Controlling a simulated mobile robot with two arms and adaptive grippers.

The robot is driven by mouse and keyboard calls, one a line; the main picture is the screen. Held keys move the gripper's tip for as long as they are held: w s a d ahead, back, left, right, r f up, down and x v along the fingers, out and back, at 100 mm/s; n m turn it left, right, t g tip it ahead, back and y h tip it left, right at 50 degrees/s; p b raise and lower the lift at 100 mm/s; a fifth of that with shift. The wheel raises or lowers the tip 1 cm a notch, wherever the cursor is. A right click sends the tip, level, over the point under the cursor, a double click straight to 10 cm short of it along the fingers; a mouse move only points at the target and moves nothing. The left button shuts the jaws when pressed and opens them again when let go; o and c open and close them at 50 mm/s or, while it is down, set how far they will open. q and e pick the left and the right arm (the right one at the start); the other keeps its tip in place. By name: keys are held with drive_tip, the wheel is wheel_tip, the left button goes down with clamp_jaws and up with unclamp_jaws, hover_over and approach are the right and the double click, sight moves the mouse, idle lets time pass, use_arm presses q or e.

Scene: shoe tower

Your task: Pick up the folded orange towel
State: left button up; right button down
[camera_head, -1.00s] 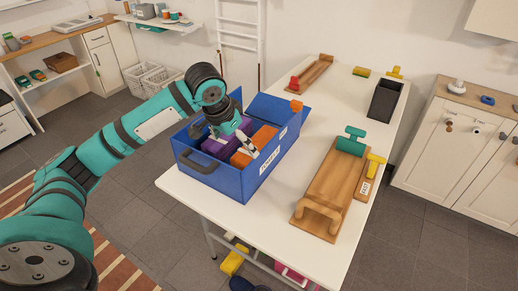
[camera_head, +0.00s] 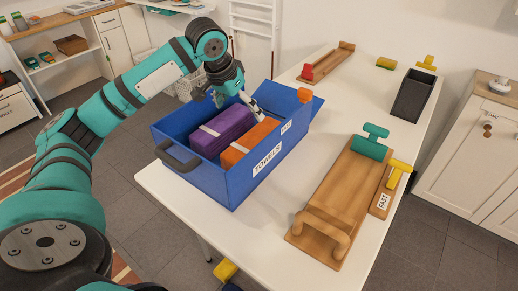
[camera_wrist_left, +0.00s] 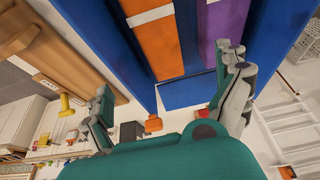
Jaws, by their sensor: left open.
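The folded orange towel (camera_head: 262,132), with a pale band around it, lies in a blue box (camera_head: 238,187) labelled TOWELS. It also shows in the left wrist view (camera_wrist_left: 157,48). A folded purple towel (camera_head: 232,122) lies on its left in the head view. My left gripper (camera_head: 236,101) is open and empty, at the far end of the towels and over the box. In the left wrist view its fingers (camera_wrist_left: 170,98) are spread wide, with the orange towel beyond them. Contact with the towel cannot be made out. My right gripper is not in view.
The box stands on a white table (camera_head: 265,225), its dark handle (camera_head: 178,158) at the near end. A wooden board (camera_head: 335,195) with a green handle lies to the right. A black bin (camera_head: 412,95) stands at the back right. Bare table separates box and board.

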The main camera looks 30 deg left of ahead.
sight(255, 138)
use_arm(q)
drive_tip(key=x, duration=1.7)
drive_tip(key=shift+s+a+b, duration=0.1)
drive_tip(key=shift+b, duration=0.3)
drive_tip(key=shift+r, duration=0.1)
drive_tip(key=c, duration=1.2)
